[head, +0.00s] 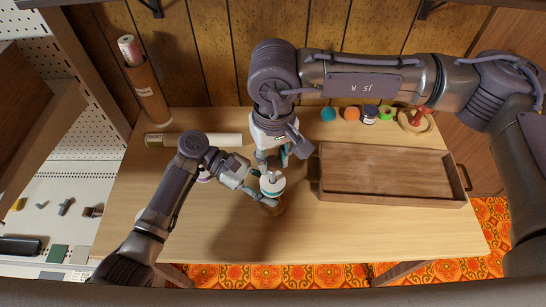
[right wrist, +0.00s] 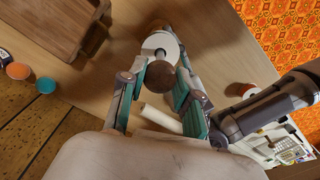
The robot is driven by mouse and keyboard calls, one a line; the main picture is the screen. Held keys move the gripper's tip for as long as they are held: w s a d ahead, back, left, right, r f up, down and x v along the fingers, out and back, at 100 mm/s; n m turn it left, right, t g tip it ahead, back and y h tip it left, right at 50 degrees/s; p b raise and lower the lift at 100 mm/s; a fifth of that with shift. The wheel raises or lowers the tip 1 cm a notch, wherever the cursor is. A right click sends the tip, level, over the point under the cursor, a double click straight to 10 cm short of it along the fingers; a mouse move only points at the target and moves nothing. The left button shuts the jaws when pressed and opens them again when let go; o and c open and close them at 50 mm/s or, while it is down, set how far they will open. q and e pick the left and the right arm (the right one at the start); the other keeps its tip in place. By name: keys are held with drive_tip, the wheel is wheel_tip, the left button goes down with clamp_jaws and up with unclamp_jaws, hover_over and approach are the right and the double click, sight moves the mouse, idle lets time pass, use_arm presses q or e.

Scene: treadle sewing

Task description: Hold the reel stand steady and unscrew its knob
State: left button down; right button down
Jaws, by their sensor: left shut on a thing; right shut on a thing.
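The reel stand (head: 272,207) stands upright on the table, with a brown base and a white reel (head: 272,184) on it. My left gripper (head: 263,195) is shut on the stand, low on its left side. My right gripper (head: 272,170) is above the stand, pointing down. In the right wrist view, the round brown knob (right wrist: 160,74) sits in front of the white reel (right wrist: 160,45), between the right fingertips, which are shut on it. In the head view the knob is hidden by the right gripper.
A wooden tray (head: 390,172) lies right of the stand. A pale roll (head: 205,139) lies at the back left. The front table area is clear.

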sight(273, 161)
drive_tip(key=shift+r, duration=2.05)
use_arm(q)
drive_tip(key=c, duration=0.7)
unclamp_jaws()
